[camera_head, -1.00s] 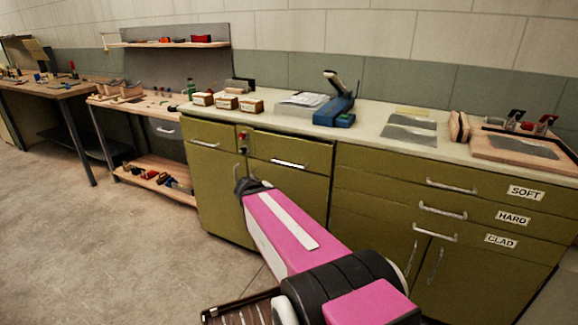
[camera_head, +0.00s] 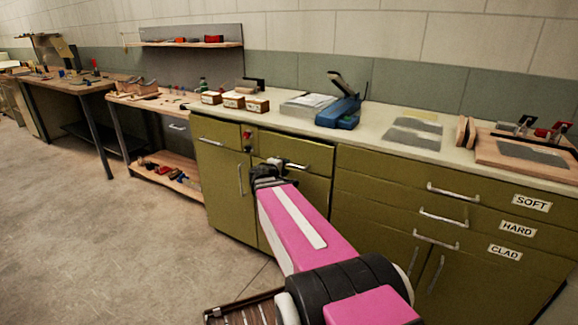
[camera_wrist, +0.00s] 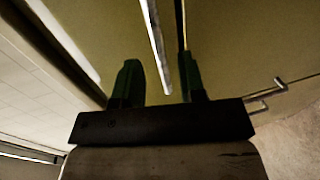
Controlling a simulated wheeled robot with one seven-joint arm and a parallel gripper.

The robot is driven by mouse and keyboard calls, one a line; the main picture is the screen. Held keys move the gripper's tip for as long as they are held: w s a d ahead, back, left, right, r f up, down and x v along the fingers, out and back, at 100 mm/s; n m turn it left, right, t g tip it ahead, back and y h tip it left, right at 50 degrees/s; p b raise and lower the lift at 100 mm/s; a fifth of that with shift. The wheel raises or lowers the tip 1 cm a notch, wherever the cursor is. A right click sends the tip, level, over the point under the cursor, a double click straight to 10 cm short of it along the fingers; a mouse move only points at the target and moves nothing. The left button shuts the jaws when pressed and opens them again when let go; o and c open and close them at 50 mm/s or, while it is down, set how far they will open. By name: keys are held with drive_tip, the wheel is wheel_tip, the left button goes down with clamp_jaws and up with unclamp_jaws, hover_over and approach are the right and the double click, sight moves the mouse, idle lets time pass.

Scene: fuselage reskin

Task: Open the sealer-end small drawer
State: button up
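A green small drawer (camera_head: 315,151) with a silver bar handle (camera_head: 297,166) is in the counter's cabinet front, and it looks shut. My gripper (camera_head: 281,165) is at the left part of this handle. In the wrist view the handle bar (camera_wrist: 156,45) runs between the two dark green fingers of my gripper (camera_wrist: 159,82). The fingers stand apart, with a gap on each side of the bar. Another small drawer (camera_head: 218,130) with its own handle is to the left and also looks shut. I cannot tell from labels which is the sealer-end one.
Wider drawers labelled SOFT (camera_head: 532,203), HARD and CLAD are at the right. Cabinet doors with upright handles are below. The counter (camera_head: 380,140) bears small boxes, a blue device (camera_head: 338,113) and grey sheets. Open floor (camera_head: 130,240) lies to the left.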

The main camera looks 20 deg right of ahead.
drive_tip(key=shift+x, duration=1.9)
drive_tip(key=shift+c, duration=0.3)
clamp_jaws()
